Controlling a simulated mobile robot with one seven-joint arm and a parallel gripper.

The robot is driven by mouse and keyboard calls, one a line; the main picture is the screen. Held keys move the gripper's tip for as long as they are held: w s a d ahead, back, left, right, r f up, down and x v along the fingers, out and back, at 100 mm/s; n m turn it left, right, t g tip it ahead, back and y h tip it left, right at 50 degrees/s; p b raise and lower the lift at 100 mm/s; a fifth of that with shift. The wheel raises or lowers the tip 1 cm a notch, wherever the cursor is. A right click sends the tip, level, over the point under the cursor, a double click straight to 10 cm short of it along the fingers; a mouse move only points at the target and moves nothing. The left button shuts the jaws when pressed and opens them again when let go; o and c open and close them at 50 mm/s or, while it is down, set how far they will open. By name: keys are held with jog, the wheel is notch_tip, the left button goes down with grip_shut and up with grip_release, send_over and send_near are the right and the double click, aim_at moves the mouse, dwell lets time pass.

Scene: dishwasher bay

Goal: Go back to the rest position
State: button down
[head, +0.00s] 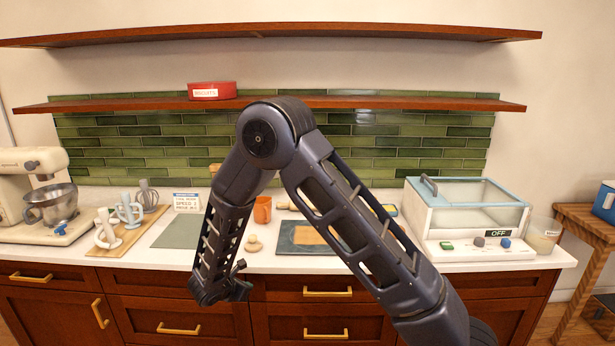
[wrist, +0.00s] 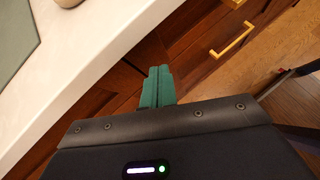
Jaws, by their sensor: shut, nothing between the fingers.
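My gripper (wrist: 158,72) shows in the wrist view as two green fingers side by side, closed with nothing between them. It is in front of the wooden drawer fronts, below the edge of the white counter (wrist: 85,70). In the head view my arm is bent, with its elbow raised high in front of the tiled wall. The forearm hangs down to the left and ends in front of the cabinets. The fingers cannot be made out in the head view.
The counter (head: 160,256) holds a stand mixer (head: 30,165), a board with mixer attachments (head: 128,230), a dark board (head: 290,238), an orange cup (head: 262,210) and a clear-lidded box (head: 468,210). A red tin (head: 212,91) sits on the lower shelf. A wooden side table (head: 590,222) stands right.

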jog(key=d+r+m+h, duration=0.1)
jog(key=d+r, duration=0.1)
jog(key=d, duration=0.1)
jog(key=w+d+r+m+g+h, duration=0.1)
jog(key=d+r+m, duration=0.1)
jog(key=d, duration=0.2)
jog(key=d+r+m, duration=0.1)
jog(key=d+r, duration=0.1)
jog(key=d, duration=0.2)
jog(key=shift+w+r+m+g+h, duration=0.25)
jog(key=shift+r+m+g+h, duration=0.05)
jog(key=shift+m+h, duration=0.1)
jog(key=d+r+m+g, duration=0.2)
jog(key=d+r+m, duration=0.3)
jog(key=d+r, duration=0.4)
jog(key=d+r+m+g, duration=0.3)
jog(key=d+r+m, duration=0.25)
jog(key=d, duration=0.65)
jog(key=s+d+r+m+t+y, duration=0.1)
jog(key=s+d+r+m+y, duration=0.6)
jog(key=s+d+r+m, duration=0.6)
jog(key=shift+s+d+r+m+t, duration=0.4)
jog(key=shift+s+d+m, duration=0.25)
jog(key=shift+s+d, duration=1.35)
jog(key=shift+w+d, duration=0.35)
